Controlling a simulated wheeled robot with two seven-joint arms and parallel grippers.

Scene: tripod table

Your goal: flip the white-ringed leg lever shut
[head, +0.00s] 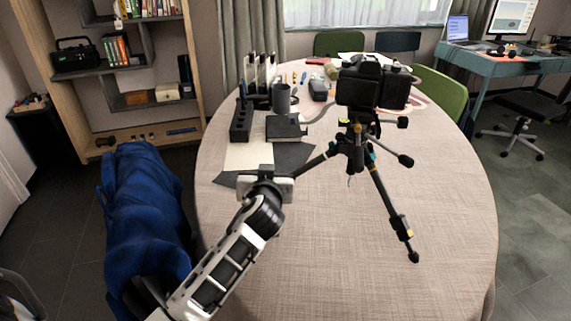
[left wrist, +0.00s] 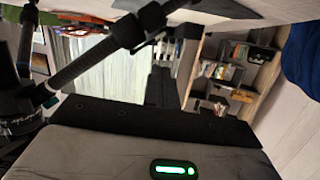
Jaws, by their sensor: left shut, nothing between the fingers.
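The black tripod (head: 357,150) stands on the round table with a camera (head: 365,86) on top. Its left leg (head: 318,161) slants down to my left gripper (head: 267,170), which hides the leg's lower part in the head view. My left gripper is shut and empty, close to that leg. In the left wrist view a dark leg (left wrist: 92,60) crosses the upper left, with a bulky clamp (left wrist: 140,25) on it; a small pale band shows beside it. I cannot tell whether its lever is open or shut. The front leg (head: 385,200) has a yellow-marked clamp (head: 401,228).
A black organizer (head: 241,122), a grey cup (head: 281,98) and a dark box (head: 285,127) lie behind my gripper. The table's (head: 330,265) front is clear. A blue-covered item (head: 147,215) stands left of the table.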

